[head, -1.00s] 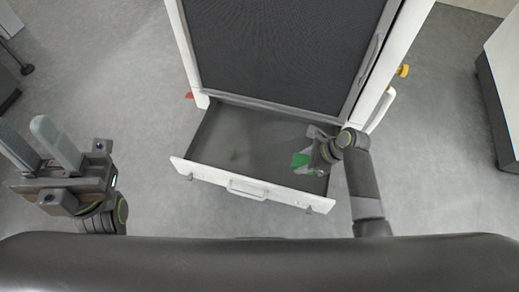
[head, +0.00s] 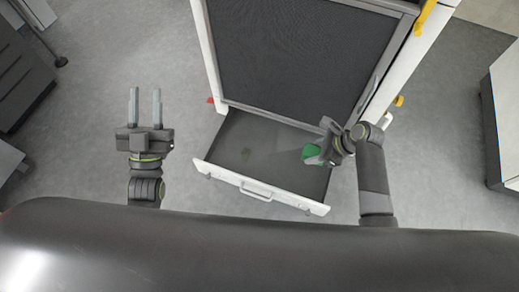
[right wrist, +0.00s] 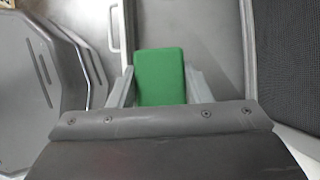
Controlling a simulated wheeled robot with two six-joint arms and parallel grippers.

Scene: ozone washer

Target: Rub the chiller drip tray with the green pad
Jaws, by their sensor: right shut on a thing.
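The chiller drip tray (head: 275,148) is a grey, drawer-like tray with a white front, pulled out at the foot of the chiller. My right gripper (head: 318,152) is shut on the green pad (head: 310,152) over the right part of the tray. The right wrist view also shows the pad (right wrist: 160,76) between the two fingers. I cannot tell whether the pad touches the tray floor. My left gripper (head: 145,104) is open and empty, left of the tray, with its fingers pointing away from me.
The chiller (head: 305,55) with its dark mesh front stands behind the tray. A handle (head: 257,191) sticks out from the tray front. A cabinet (head: 500,120) stands at the far right and dark furniture (head: 20,80) at the far left. The floor around the tray is clear.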

